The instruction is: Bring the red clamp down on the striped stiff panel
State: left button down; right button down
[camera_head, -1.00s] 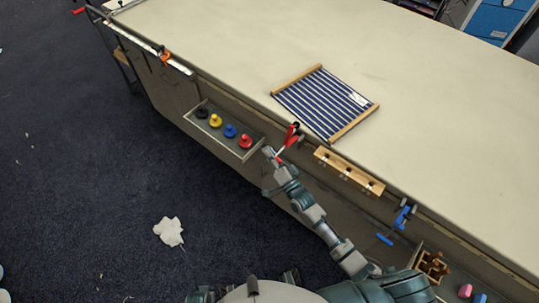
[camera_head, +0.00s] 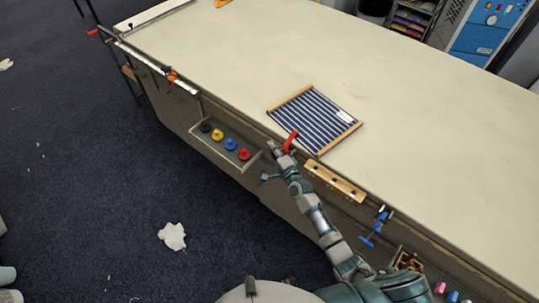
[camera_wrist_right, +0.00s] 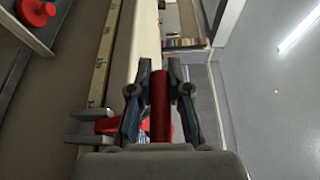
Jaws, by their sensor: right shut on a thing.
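The striped panel (camera_head: 312,112), dark blue and white with wooden strips on two sides, lies flat near the table's front edge. The red clamp (camera_head: 291,141) is at that edge, beside the panel's near-left corner. My right gripper (camera_head: 277,150) reaches it from the front. In the wrist view its two fingers (camera_wrist_right: 160,90) are shut around the clamp's red bar (camera_wrist_right: 160,110). The fingers and arm hide the clamp's lower part. I cannot tell whether the clamp touches the panel. My left gripper is not in view.
An open tray (camera_head: 247,165) with several coloured knobs hangs on the table front, left of my arm. A wooden rack (camera_head: 335,183) and a blue clamp (camera_head: 374,228) are to the right.

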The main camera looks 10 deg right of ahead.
aim_at(288, 143)
jog(key=w+d+r+m+g+p, duration=0.1)
jog(key=w+d+r+m+p, duration=0.1)
jog(key=w+d+m+p, duration=0.1)
jog(key=shift+w+d+r+m+g+p, duration=0.15)
jog(key=shift+d+r+m+g+p, duration=0.3)
jog(key=shift+d, duration=0.7)
jog(key=shift+w+d+r, duration=0.1)
jog(key=shift+d, duration=0.05)
jog(key=c, duration=1.1)
grip_release()
jog(key=shift+w, duration=0.15)
jog(key=shift+w+d+f+m, duration=0.2)
jog(key=shift+d+f+m, duration=0.05)
jog(key=shift+d, duration=0.1)
